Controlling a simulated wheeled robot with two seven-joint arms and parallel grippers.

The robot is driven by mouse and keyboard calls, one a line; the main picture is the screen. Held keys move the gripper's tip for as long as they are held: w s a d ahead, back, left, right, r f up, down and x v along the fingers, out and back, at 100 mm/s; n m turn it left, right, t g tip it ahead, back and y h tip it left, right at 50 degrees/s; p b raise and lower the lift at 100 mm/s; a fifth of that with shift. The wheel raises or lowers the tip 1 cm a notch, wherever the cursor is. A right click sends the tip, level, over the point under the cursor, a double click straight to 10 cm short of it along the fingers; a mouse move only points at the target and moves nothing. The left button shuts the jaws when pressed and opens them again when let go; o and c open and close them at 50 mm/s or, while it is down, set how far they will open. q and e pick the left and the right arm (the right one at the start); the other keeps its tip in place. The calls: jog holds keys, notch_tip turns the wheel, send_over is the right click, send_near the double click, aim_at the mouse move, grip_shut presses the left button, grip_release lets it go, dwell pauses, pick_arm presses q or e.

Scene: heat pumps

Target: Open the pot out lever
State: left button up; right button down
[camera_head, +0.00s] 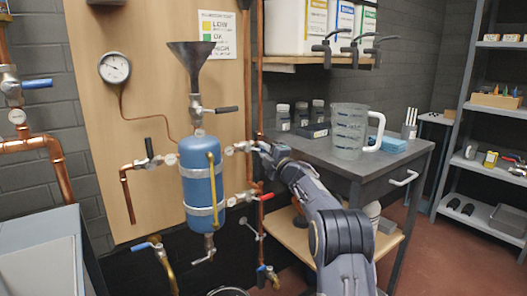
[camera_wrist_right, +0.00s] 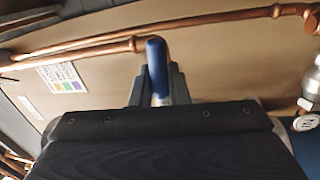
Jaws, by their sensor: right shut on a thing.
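The blue pot (camera_head: 197,185) with two metal bands and a yellow side tube hangs on the wooden panel. A short pipe with a valve (camera_head: 238,148) leaves its upper right side toward a vertical copper pipe. My right gripper (camera_head: 264,150) is at the end of this pipe. In the right wrist view, my right gripper (camera_wrist_right: 156,85) is shut on a blue lever (camera_wrist_right: 157,58), which stands up between the fingers near a copper pipe. A red lever (camera_head: 265,196) sits on the lower right pipe. My left gripper is out of view.
A black funnel (camera_head: 191,62) stands above the pot, with a dark lever (camera_head: 227,109) below it. Another dark lever (camera_head: 149,147) is on the left pipe. A grey table (camera_head: 385,163) with a measuring jug (camera_head: 348,130) stands right, behind my arm.

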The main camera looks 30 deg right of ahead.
jog(key=c, duration=1.5)
grip_release()
jog(key=shift+o, duration=0.2)
jog(key=s+f, duration=0.1)
jog(key=s, duration=0.6)
jog(key=shift+s+d+f, duration=0.25)
jog(key=shift+s, duration=0.1)
